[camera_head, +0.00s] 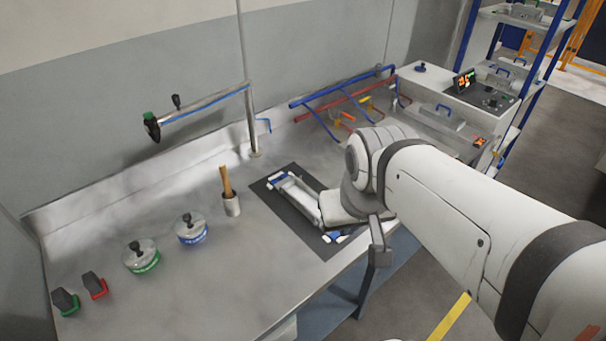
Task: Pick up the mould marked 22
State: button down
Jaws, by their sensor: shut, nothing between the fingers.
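No number 22 is legible, so I cannot tell which thing is the mould marked 22. A grey mould-like trough (297,198) with blue and white ends lies on a black mat (263,187), its right end partly hidden by my arm. Grey boxes with blue handles, possibly moulds, show at the right: one on the bench (440,121) and others further back (497,78). My gripper (378,256) is shut and empty, near the bench's front edge, right of the trough and apart from the boxes.
Two round lidded pots, green-banded (141,256) and blue-banded (191,231), stand on the left. Beside them is a cup with a wooden handle (232,205). A pipe tap (200,104) and a blue and red rack (340,102) stand behind. A blue-framed shelf (545,55) is at the right.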

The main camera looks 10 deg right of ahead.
aim_at(294, 189)
jog(key=u, duration=2.3)
jog(key=k, duration=1.15)
jog(key=z, duration=1.8)
jog(key=i, duration=1)
jog(key=z, duration=0.05)
